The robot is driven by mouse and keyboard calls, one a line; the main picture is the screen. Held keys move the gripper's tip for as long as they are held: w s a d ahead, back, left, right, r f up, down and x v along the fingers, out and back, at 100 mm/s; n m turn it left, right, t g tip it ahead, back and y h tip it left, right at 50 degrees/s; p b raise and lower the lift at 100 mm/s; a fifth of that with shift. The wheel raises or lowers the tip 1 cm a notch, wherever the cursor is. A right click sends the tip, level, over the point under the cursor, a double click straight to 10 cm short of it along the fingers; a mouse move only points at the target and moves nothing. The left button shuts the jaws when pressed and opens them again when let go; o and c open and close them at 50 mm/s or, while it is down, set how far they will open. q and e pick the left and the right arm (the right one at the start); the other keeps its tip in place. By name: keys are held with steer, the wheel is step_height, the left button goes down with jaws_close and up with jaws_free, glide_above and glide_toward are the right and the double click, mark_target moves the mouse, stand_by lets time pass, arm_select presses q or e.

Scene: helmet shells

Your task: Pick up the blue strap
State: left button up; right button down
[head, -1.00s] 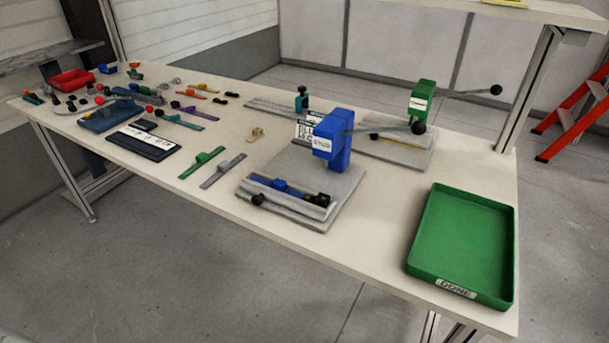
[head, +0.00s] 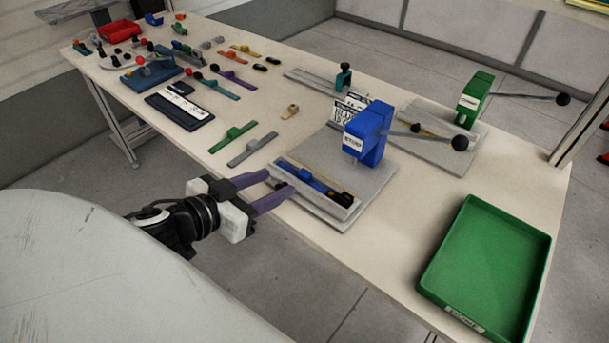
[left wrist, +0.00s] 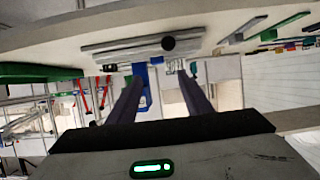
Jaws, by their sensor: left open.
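The blue strap (head: 308,182) lies in the pale channel of the fixture (head: 345,207) in front of the blue press (head: 368,133), with a black part at its right end. My left gripper (head: 278,182) is open and empty at the table's front edge, its two purple-grey fingers pointing at the left end of the fixture. In the left wrist view the fingers (left wrist: 160,88) are spread with nothing between them. My right gripper is not in view.
A green tray (head: 537,290) stands at the right end of the table. A green press (head: 474,98) stands behind the blue one, its lever sticking out right. Green and grey straps (head: 252,149) and a dark labelled board (head: 180,112) lie left of the fixture. Table between fixture and tray is clear.

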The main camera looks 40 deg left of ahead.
mark_target(304, 173)
arm_select(q)
steer(key=x, duration=0.4)
steer(key=shift+d+f+x, duration=0.1)
steer(key=shift+d+x, duration=0.05)
steer(key=shift+x, duration=1.2)
steer(key=shift+d+f+x, duration=0.1)
steer(key=shift+d+x, duration=0.05)
steer(key=shift+x, duration=1.15)
steer(key=shift+s, duration=0.1)
steer(key=shift+c, duration=0.2)
steer(key=c, duration=1.1)
